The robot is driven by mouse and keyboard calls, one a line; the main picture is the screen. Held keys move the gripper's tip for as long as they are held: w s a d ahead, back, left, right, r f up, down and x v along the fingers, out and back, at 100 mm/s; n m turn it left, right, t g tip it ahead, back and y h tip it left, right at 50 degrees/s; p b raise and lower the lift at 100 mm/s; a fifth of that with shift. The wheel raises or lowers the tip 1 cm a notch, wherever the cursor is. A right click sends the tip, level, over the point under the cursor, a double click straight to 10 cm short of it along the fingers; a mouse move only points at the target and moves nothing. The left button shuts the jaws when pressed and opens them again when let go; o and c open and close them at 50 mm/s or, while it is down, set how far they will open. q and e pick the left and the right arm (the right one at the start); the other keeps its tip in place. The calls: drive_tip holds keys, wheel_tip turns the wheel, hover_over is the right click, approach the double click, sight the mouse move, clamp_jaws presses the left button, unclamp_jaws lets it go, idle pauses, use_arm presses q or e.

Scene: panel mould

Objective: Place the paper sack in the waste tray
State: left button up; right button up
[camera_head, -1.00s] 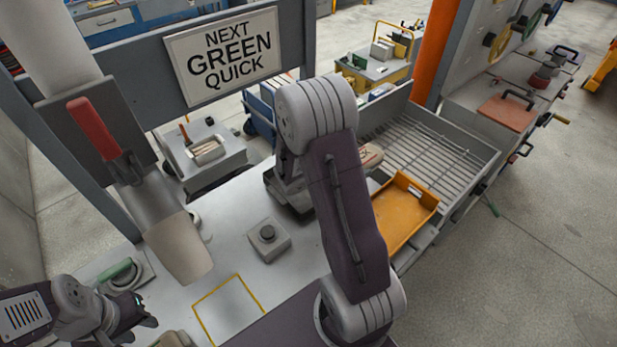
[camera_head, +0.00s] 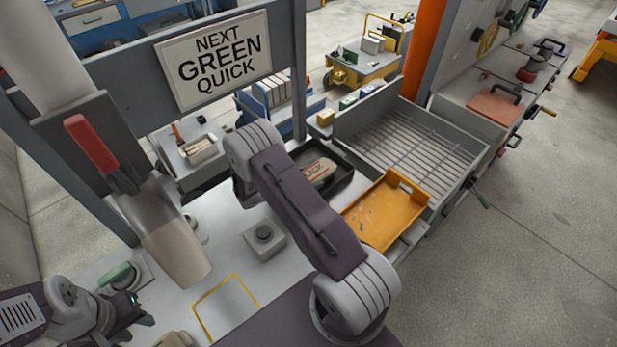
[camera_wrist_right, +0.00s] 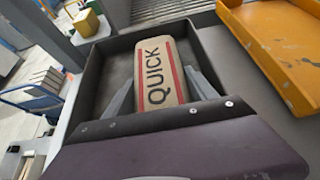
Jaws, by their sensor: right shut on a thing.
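The paper sack (camera_head: 320,172) is tan with red stripes; in the right wrist view its side reads QUICK (camera_wrist_right: 158,75). It is over or inside a dark tray (camera_head: 347,178), whose rim also shows in the right wrist view (camera_wrist_right: 92,62); I cannot tell if it touches the floor. No label shows on this tray. My right gripper (camera_wrist_right: 160,88) is shut on the sack, one finger along each side; in the head view my arm hides it. My left gripper (camera_head: 145,312) is at the lower left, away from the sack, its opening unclear.
An orange tray (camera_head: 372,222) lies right of the dark tray. Behind it is a grated metal bin (camera_head: 415,150). A grey button box (camera_head: 265,240) and a yellow outlined square (camera_head: 228,305) are on the bench. A beige chute (camera_head: 172,240) hangs at left, beside a sign reading NEXT GREEN QUICK (camera_head: 215,58).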

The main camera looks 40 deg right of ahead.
drive_tip(key=shift+s, duration=0.1)
drive_tip(key=shift+f, duration=0.15)
drive_tip(key=o, duration=1.2)
drive_tip(key=shift+o, duration=1)
